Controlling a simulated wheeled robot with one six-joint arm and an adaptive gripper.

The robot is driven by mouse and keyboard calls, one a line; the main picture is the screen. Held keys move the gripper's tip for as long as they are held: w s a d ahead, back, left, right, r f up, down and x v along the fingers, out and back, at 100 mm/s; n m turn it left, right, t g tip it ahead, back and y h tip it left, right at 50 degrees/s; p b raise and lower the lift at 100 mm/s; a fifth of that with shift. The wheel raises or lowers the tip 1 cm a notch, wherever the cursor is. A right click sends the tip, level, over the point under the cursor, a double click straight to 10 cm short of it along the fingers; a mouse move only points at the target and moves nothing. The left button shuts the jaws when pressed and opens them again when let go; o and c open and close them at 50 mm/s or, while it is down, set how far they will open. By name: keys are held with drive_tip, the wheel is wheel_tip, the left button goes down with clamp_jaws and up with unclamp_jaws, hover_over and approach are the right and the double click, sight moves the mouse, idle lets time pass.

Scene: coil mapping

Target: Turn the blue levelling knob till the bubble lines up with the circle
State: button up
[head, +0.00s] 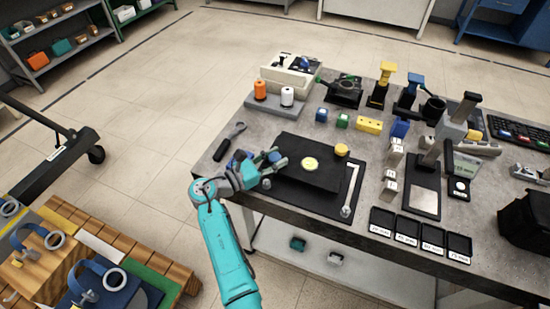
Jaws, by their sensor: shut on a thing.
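A black levelling plate (300,178) lies on the grey workbench near its front left. A round pale-yellow bubble level (310,163) is set in the plate; the bubble and circle are too small to make out. The fingers hide most of the knob.
A wrench (237,130) lies left of the plate, and a pale bar tool (350,190) lies along its right edge. Spools (287,96), small blocks (369,124) and black labelled trays (407,230) fill the bench behind and to the right.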

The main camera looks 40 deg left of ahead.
sight(275, 156)
drive_tip(key=shift+f, duration=0.15)
drive_tip(key=o, duration=1.2)
drive_tip(key=shift+c, duration=0.2)
wheel_tip(275, 156, up, 10)
drive_tip(key=shift+r, duration=0.1)
